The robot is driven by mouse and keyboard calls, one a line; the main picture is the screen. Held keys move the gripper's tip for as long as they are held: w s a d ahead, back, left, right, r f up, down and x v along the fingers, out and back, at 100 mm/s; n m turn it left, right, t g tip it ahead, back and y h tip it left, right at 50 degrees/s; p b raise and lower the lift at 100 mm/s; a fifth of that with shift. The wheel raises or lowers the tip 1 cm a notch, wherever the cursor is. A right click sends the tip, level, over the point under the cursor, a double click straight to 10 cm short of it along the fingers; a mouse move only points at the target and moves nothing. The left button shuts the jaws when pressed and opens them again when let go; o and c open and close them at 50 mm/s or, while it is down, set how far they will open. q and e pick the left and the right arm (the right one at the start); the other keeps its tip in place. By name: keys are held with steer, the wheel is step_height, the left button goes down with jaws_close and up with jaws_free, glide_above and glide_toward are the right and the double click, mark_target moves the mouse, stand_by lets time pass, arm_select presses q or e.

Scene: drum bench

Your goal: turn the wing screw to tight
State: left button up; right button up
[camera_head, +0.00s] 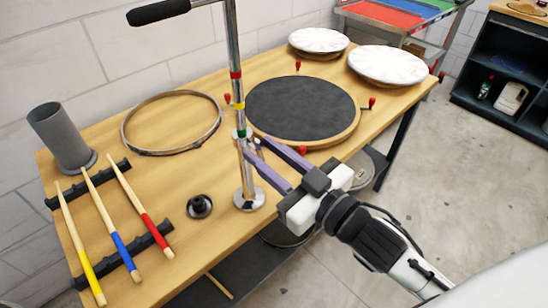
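An upright chrome stand (239,172) rises from a round base on the wooden bench. It has red, yellow and green bands on its pole and a black foam-covered arm at the top. My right gripper (250,145) comes in from the lower right, its two purple fingers reaching the pole just below the green band. A small metal piece, apparently the wing screw (257,142), shows between the fingertips, mostly hidden. The fingers are apart, with the piece between them; I cannot tell whether they press on it. My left gripper is not in view.
A dark round drum pad (302,108) with red knobs lies right behind the gripper. A hoop (171,122), a grey cup (61,137), drumsticks on black racks (128,260) and a small black part (199,206) are to the left. White drumheads (388,65) sit at the back right.

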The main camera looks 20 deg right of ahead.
steer(key=v, duration=1)
steer(key=shift+s, duration=0.1)
stand_by(0.3)
step_height(320, 180, down, 19)
steer(key=d+m+g+h, duration=0.2)
steer(key=m+g+h, duration=0.1)
steer(key=g, duration=0.1)
steer(key=s+a+f+g, duration=0.1)
steer(key=s+f+g, duration=0.1)
steer(key=f, duration=0.5)
steer(key=s+a+f+g, duration=0.2)
steer(key=s+f, duration=0.3)
steer(key=f, duration=0.2)
steer(key=shift+s+a+f+g+h, duration=0.2)
steer(key=shift+f+g+h, duration=0.1)
steer(key=shift+f+h, duration=0.1)
steer(key=shift+w+r, duration=0.1)
